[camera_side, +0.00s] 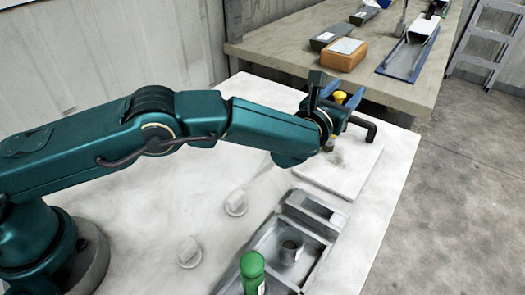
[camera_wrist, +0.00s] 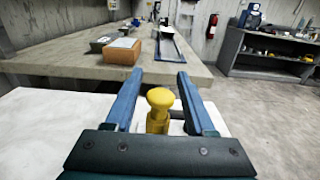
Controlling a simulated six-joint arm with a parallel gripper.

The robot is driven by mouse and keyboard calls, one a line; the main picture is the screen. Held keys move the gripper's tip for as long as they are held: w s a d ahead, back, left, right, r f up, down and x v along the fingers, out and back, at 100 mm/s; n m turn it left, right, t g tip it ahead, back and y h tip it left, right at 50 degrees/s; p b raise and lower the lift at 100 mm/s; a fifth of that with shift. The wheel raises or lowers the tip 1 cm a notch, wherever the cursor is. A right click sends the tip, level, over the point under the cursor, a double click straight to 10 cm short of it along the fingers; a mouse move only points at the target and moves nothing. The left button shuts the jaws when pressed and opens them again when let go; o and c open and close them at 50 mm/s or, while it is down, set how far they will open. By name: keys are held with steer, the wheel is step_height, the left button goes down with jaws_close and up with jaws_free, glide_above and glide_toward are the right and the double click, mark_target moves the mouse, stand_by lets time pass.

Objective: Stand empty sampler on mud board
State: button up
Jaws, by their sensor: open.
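A yellow-topped sampler (camera_side: 340,97) stands roughly upright at the white board (camera_side: 362,182), with a brownish mud smear beside its lower end. My gripper's blue fingers partly hide its body, so whether its foot touches the board is hard to tell. In the wrist view, the sampler's yellow knob (camera_wrist: 159,98) sits between the two blue fingers, with a gap on each side. My gripper (camera_wrist: 158,74) is open around it and does not grip it. Whether the sampler is empty cannot be seen.
A grey tray (camera_side: 318,273) in front of the board holds a grey cup (camera_side: 290,247) and a green-capped object (camera_side: 252,268). Two small pale round pieces (camera_side: 236,203) lie on the white table. Behind is a bench with an orange-brown box (camera_side: 343,55) and a blue-edged tray (camera_side: 408,62).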

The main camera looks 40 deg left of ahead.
steer(key=shift+s+r, duration=0.1)
steer(key=shift+r, duration=0.05)
steer(key=s, duration=1.1)
steer(key=s+a+r+n+g+y, duration=0.2)
steer(key=s+a+n+g+y, duration=0.3)
steer(key=a+n, duration=0.6)
steer(key=s+a+r+n+g+y, duration=0.1)
steer(key=s+a+n+g+y, duration=0.2)
steer(key=s+a+n+g, duration=0.7)
steer(key=s+a+n+t+h, duration=0.1)
steer(key=s+a+n+h, duration=0.1)
steer(key=s+a+n, duration=0.3)
steer(key=s+d+n+t+h, duration=0.1)
steer(key=s+d+n+h, duration=0.5)
steer(key=n, duration=0.4)
steer(key=shift+d+r+t, duration=0.25)
steer(key=shift+d+t, duration=0.05)
steer(key=shift+d, duration=0.6)
